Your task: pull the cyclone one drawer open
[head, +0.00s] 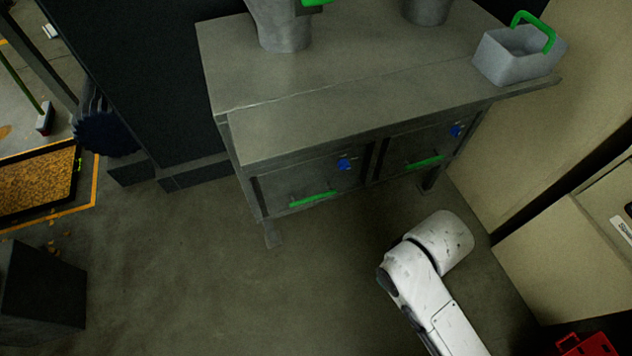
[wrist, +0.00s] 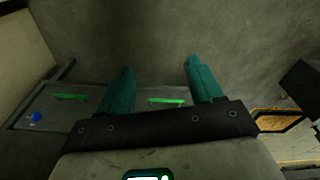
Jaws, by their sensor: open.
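A grey bench has two drawers side by side under its top. The left drawer (head: 275,188) has a green bar handle (head: 312,198) and a blue knob (head: 344,164). The right drawer (head: 397,152) has a green handle (head: 424,162) and a blue knob (head: 456,130). Both look shut; I cannot read which is cyclone one. My gripper (wrist: 160,66) is open and empty, with two teal fingers apart. In the wrist view, which looks turned over, one green handle (wrist: 166,101) shows between the fingers and another (wrist: 70,97) left of them. I see no contact.
The bench top (head: 330,85) carries a grey bin (head: 515,58) with a green handle and grey vessels. A beige cabinet (head: 550,120) stands to the right. A dark box (head: 42,292) and an orange-edged tray (head: 38,185) lie at the left. The floor before the bench is clear.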

